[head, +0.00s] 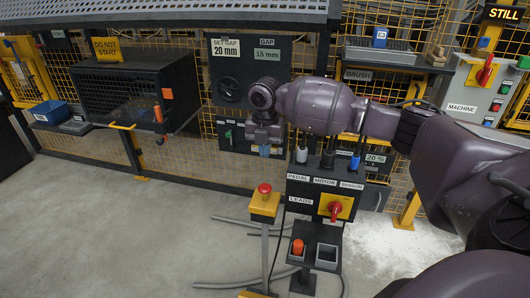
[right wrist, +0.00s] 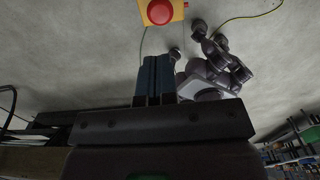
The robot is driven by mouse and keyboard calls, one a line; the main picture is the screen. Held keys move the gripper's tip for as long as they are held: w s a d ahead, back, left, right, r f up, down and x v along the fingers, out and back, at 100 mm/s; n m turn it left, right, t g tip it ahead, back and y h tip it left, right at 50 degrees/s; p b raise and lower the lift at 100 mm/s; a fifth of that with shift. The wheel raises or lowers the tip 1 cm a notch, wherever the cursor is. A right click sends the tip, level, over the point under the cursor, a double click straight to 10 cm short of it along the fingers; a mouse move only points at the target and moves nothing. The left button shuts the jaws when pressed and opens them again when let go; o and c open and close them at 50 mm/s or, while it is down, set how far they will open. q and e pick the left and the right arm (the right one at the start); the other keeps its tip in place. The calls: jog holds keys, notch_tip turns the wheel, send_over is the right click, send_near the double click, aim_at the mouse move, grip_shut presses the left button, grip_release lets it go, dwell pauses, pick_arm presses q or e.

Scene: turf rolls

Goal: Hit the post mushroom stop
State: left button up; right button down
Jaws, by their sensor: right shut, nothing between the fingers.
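The post mushroom stop is a red round button (head: 264,188) on a yellow box (head: 264,206) atop a grey post, standing in front of the leads panel. My right gripper (head: 264,151) points down, its fingers above the button in the head picture, with a visible gap between them. In the right wrist view, the red button (right wrist: 160,11) is at the top edge, partly cut off, beyond the tips of the shut, empty blue-grey fingers (right wrist: 156,62). My left gripper is not in view.
A leads panel (head: 301,199) with plugs and a red switch stands just right of the post. Below it is a small holder (head: 318,246) with an orange item. Yellow mesh fence and a dark cabinet (head: 135,90) are behind. Grey floor (head: 130,230) at left is clear.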

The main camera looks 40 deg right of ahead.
aim_at(265, 187)
notch_tip(265, 187, down, 10)
jog(key=shift+f+b, duration=0.1)
jog(key=shift+b, duration=0.5)
jog(key=shift+f, duration=0.65)
notch_tip(265, 187, down, 2)
jog(key=shift+s+f, duration=0.1)
